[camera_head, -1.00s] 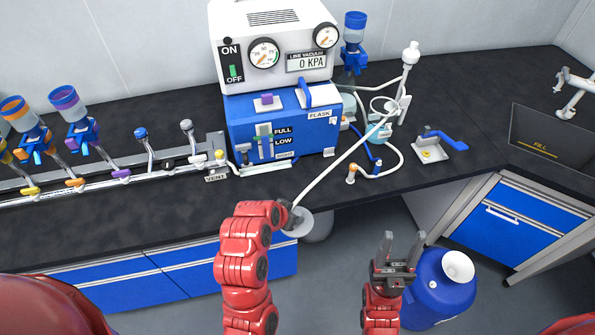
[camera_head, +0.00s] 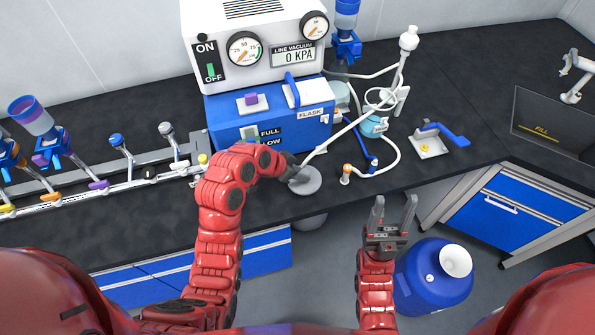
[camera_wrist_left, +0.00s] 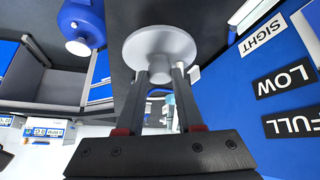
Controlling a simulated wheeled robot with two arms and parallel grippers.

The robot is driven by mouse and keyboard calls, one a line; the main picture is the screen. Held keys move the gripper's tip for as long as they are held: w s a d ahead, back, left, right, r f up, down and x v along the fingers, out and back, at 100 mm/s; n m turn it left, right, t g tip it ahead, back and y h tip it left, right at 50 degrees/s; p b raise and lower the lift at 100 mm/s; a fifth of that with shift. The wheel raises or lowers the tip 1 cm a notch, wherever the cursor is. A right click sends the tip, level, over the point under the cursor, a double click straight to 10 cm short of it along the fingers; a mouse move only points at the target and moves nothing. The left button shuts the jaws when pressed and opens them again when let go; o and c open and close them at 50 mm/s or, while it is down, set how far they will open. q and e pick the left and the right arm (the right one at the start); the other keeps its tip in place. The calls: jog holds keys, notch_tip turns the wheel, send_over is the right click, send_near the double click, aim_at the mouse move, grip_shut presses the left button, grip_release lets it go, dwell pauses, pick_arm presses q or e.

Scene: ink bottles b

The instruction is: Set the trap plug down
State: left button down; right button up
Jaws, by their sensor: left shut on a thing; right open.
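The trap plug is a grey round disc (camera_head: 306,181) with a white tube (camera_head: 350,128) running from beside it up towards the glassware. My left gripper (camera_head: 290,170) is shut on the plug, over the front part of the bench. In the left wrist view the disc (camera_wrist_left: 160,46) sits across the fingertips (camera_wrist_left: 160,72), its face towards the camera. I cannot tell whether the plug touches the bench top. My right gripper (camera_head: 394,205) is open and empty, in front of the bench edge.
The black bench (camera_head: 270,205) is clear near its front edge. The blue and white vacuum unit (camera_head: 225,123) stands behind my left gripper. A flask (camera_head: 374,125) and tubing stand behind the plug. A blue-handled valve (camera_head: 430,145) is to the right. A blue jug (camera_head: 432,275) stands below.

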pick_arm(q)
jog(key=shift+w+a+f, duration=0.1)
jog(key=shift+w+a, duration=0.05)
jog(key=shift+w, duration=0.55)
jog(key=shift+w+a, duration=0.15)
jog(key=shift+w, duration=0.5)
notch_tip(320, 180, down, 3)
jog(key=shift+f, duration=0.2)
jog(key=shift+f, duration=0.1)
jog(key=shift+f+b, duration=0.15)
jog(key=shift+b, duration=0.3)
jog(key=c, duration=0.5)
grip_release()
jog(key=shift+c, duration=0.2)
